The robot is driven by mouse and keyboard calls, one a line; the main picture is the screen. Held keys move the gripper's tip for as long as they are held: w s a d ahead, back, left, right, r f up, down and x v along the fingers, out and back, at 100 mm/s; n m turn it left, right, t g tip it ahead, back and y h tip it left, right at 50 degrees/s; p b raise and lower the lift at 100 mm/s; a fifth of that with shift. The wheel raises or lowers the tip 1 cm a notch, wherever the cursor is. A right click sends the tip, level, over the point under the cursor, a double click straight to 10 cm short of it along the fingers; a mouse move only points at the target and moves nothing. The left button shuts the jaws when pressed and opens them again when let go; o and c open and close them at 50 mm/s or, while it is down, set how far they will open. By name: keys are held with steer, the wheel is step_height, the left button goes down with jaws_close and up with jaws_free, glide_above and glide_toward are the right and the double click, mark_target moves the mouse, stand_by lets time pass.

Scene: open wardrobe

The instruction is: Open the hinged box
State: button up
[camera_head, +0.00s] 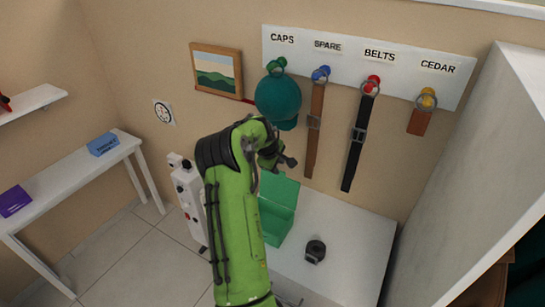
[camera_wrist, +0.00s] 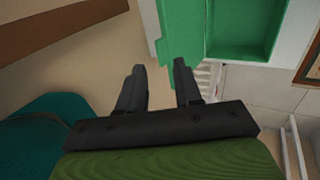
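The green hinged box (camera_head: 274,222) stands on the low white table, partly hidden behind my arm in the head view. Its lid (camera_head: 280,188) appears raised at the back. In the wrist view the green box (camera_wrist: 245,28) shows a hollow, rimmed interior, with a flat green part (camera_wrist: 180,32) beside it. My gripper (camera_head: 287,161) is above the box in the head view. In the wrist view my gripper (camera_wrist: 159,66) has its two dark fingers apart with nothing between them. The fingertips appear apart from the box; exact distance is unclear.
A dark round item (camera_head: 315,251) lies on the white table (camera_head: 345,235) right of the box. A teal cap (camera_head: 278,100) and belts hang from the wall rack above. A white wardrobe side panel (camera_head: 465,170) stands at right. A white heater-like unit (camera_head: 187,200) stands left.

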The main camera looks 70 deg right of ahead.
steer(key=v, duration=1.1)
steer(key=shift+a+r+b, duration=0.2)
steer(key=shift+r+b, duration=0.1)
steer(key=shift+r, duration=0.05)
steer(key=w+a+r+t+y, duration=0.1)
steer(key=w+a+r+t, duration=0.2)
steer(key=a, duration=0.6)
steer(key=w+a+r+y, duration=0.15)
steer(key=w+a, duration=0.25)
steer(key=a, duration=0.5)
steer(key=w+a+r+t+y, duration=0.1)
steer(key=w+a+r+t, duration=0.2)
steer(key=a, duration=0.6)
steer(key=s+a+f+y, duration=0.1)
steer(key=s+a, duration=0.4)
steer(key=a, duration=0.6)
steer(key=s+a+n+y+b, duration=0.1)
steer(key=s+a, duration=0.5)
steer(key=a, duration=0.5)
steer(key=shift+s+a+f+n, duration=0.15)
steer(key=shift+a+f+n, duration=0.15)
steer(key=shift+a+f, duration=0.1)
